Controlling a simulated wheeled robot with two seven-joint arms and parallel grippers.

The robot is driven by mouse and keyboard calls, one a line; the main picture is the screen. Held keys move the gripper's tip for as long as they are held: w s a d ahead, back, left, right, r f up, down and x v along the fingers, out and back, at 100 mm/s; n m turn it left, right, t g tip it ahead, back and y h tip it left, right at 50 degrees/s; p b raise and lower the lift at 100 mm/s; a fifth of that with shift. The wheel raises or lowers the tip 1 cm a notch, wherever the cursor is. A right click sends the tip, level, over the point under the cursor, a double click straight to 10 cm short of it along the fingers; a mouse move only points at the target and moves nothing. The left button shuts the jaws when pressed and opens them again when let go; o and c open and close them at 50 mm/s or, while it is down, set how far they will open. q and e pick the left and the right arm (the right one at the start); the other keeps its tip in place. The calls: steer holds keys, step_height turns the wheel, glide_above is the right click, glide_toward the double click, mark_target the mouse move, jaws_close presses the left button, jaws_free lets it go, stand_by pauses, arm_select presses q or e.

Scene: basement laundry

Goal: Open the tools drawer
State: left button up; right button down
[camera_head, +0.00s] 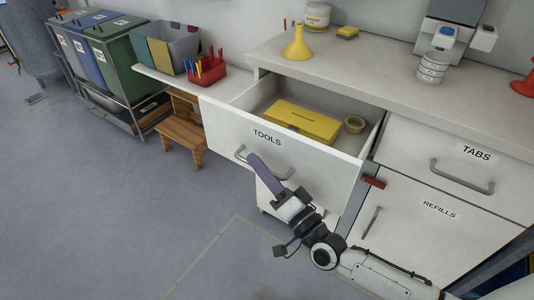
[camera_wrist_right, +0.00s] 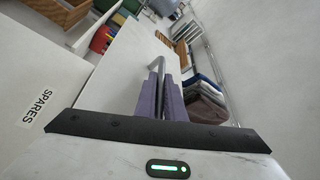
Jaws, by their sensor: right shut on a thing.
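The tools drawer (camera_head: 220,130), white and labelled TOOLS, stands pulled out from the counter. In the right wrist view the purple fingers (camera_wrist_right: 161,88) close around the handle (camera_wrist_right: 158,66). Part of the handle is hidden by the fingers. My left gripper is not in view.
The closed TABS drawer (camera_head: 420,150) and REFILLS door (camera_head: 405,215) are to the right. A yellow funnel (camera_head: 298,46) stands on the counter. A wooden step stool (camera_head: 182,130) and bins (camera_head: 125,60) are at the left.

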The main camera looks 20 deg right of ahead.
steer(key=shift+s+a, duration=0.3)
steer(key=shift+a, duration=0.1)
steer(key=c, duration=2.1)
jaws_free()
steer(key=shift+d, duration=0.1)
steer(key=v, duration=1)
steer(key=shift+s+f, duration=0.1)
